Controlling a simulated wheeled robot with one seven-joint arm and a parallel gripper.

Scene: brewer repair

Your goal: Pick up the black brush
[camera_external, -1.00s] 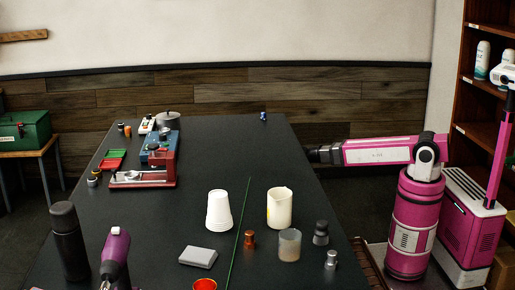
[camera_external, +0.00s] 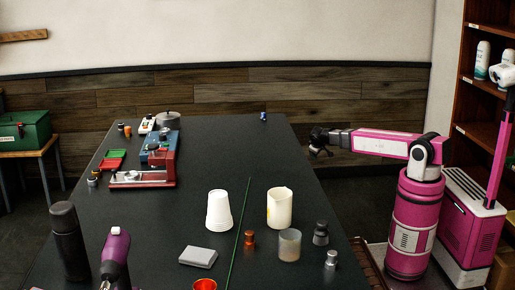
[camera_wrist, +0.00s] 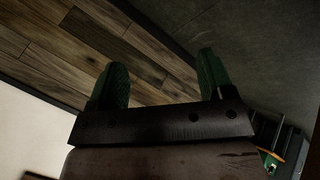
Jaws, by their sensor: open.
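I cannot make out a black brush for certain in either view. A small dark knobbed object (camera_external: 321,233) stands upright on the right front of the black table (camera_external: 215,165), but I cannot tell whether it is the brush. My gripper (camera_external: 318,143) is beyond the table's right edge, above table height and away from the objects. In the wrist view its two green-padded fingers (camera_wrist: 162,65) are apart with nothing between them, facing the wood wall panels and grey floor.
A dark flask (camera_external: 68,242) and purple tool (camera_external: 115,258) are front left. A red machine (camera_external: 145,178) stands farther back. The table's back right is mostly clear.

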